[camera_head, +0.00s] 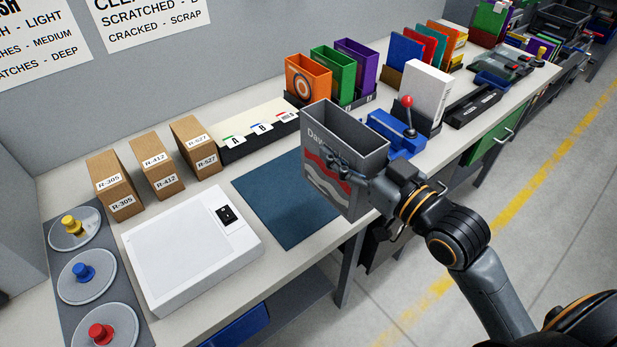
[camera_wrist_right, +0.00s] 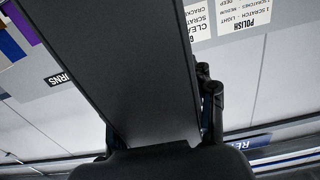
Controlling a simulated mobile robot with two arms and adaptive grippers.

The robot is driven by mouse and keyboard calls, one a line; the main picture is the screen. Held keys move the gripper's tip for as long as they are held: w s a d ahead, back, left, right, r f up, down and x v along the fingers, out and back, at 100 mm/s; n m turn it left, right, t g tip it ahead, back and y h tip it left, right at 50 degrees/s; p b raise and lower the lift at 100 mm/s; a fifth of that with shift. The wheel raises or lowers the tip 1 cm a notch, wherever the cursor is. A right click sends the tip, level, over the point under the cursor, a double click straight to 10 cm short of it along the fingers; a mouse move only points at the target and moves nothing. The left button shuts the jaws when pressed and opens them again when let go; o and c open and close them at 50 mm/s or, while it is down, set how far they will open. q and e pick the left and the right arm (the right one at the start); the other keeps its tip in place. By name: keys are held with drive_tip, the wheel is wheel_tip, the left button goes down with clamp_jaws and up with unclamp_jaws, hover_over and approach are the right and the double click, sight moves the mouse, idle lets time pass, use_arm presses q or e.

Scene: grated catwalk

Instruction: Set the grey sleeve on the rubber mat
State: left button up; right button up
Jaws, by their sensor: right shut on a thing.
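The grey sleeve (camera_head: 331,187) is an open-topped box with red and white wavy bands and partly covered lettering on its face. My right gripper (camera_head: 343,167) is shut on its near side and holds it roughly upright, slightly tilted. In the right wrist view the sleeve (camera_wrist_right: 125,65) is a large dark panel filling the middle. The dark blue rubber mat (camera_head: 275,205) lies flat on the bench. The sleeve hides the mat's right part; I cannot tell whether its bottom touches anything. My left gripper is out of view.
A white flat device (camera_head: 180,245) stands left of the mat, with brown boxes (camera_head: 155,165) behind it. A card file (camera_head: 250,137) and orange, green and purple sleeves (camera_head: 308,80) stand behind. A blue lever device (camera_head: 398,135) is close right of the held sleeve. The mat's visible part is bare.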

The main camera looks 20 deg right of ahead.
drive_tip(key=w+b, duration=0.1)
drive_tip(key=b, duration=0.1)
drive_tip(key=w+f+b, duration=0.1)
drive_tip(key=b, duration=0.1)
drive_tip(key=w+a+f+b, duration=0.1)
drive_tip(key=b, duration=0.1)
drive_tip(key=shift+w+f, duration=0.15)
drive_tip(key=shift+w, duration=0.15)
drive_tip(key=shift+d+p+x, duration=0.2)
drive_tip(key=shift+p+x, duration=0.3)
drive_tip(key=shift+x, duration=0.4)
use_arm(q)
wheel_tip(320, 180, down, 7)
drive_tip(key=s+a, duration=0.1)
use_arm(e)
drive_tip(key=w+f, duration=0.5)
drive_tip(key=f, duration=0.4)
drive_tip(key=shift+w+a+f, duration=0.15)
drive_tip(key=shift+a, duration=0.3)
use_arm(q)
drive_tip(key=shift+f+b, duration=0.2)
drive_tip(key=shift+b, duration=0.1)
use_arm(e)
drive_tip(key=shift+f, duration=0.15)
drive_tip(key=o, duration=1)
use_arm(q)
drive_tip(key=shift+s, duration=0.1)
